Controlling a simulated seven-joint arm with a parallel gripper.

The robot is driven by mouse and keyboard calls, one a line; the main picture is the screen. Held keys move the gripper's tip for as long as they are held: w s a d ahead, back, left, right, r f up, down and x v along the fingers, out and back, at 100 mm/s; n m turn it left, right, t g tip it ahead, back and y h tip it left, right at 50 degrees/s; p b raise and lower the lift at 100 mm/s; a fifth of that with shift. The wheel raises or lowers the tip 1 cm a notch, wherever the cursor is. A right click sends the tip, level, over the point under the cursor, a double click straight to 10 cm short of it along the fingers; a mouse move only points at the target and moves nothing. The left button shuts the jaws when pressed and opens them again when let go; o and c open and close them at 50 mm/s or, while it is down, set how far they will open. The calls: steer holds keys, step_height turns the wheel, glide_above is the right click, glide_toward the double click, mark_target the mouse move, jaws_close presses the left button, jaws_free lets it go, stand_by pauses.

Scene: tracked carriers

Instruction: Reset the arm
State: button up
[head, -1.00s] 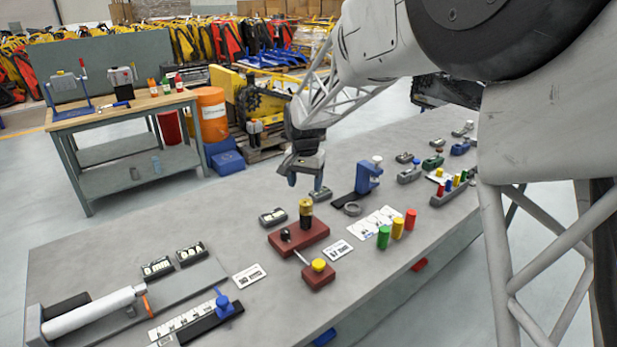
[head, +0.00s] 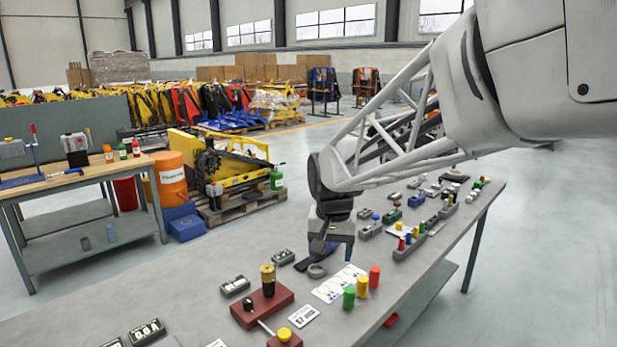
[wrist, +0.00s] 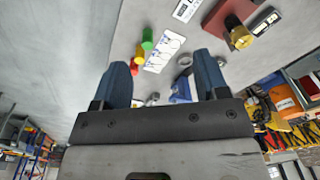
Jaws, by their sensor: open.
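My gripper (head: 331,243) hangs from my arm over the grey workbench (head: 215,272) in the head view, with its jaws pointing down. In the wrist view my gripper (wrist: 162,66) has its two blue fingers wide apart, with nothing held between them. A blue stand (wrist: 181,90) shows beyond the fingers in the wrist view; in the head view my gripper mostly hides it. A grey ring (head: 316,270) lies on the bench just in front of my gripper. How high the fingertips are above the bench is hard to tell.
Green (head: 349,297), yellow (head: 361,285) and red (head: 374,277) cylinders stand beside a white card (head: 339,284). A dark red block (head: 262,309) carries a brass cylinder (head: 268,280). Several small parts crowd the bench's far right end. A second table (head: 75,215) stands at left.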

steer(key=s+d, duration=0.4)
steer(key=s, duration=0.5)
steer(key=s+d+f+n+t, duration=0.1)
steer(key=s+d, duration=0.4)
steer(key=s, duration=0.4)
steer(key=s+d, duration=0.4)
steer(key=s, duration=0.5)
steer(key=shift+d+f+t, duration=0.25)
steer(key=shift+d+t, duration=0.05)
steer(key=shift+d, duration=0.1)
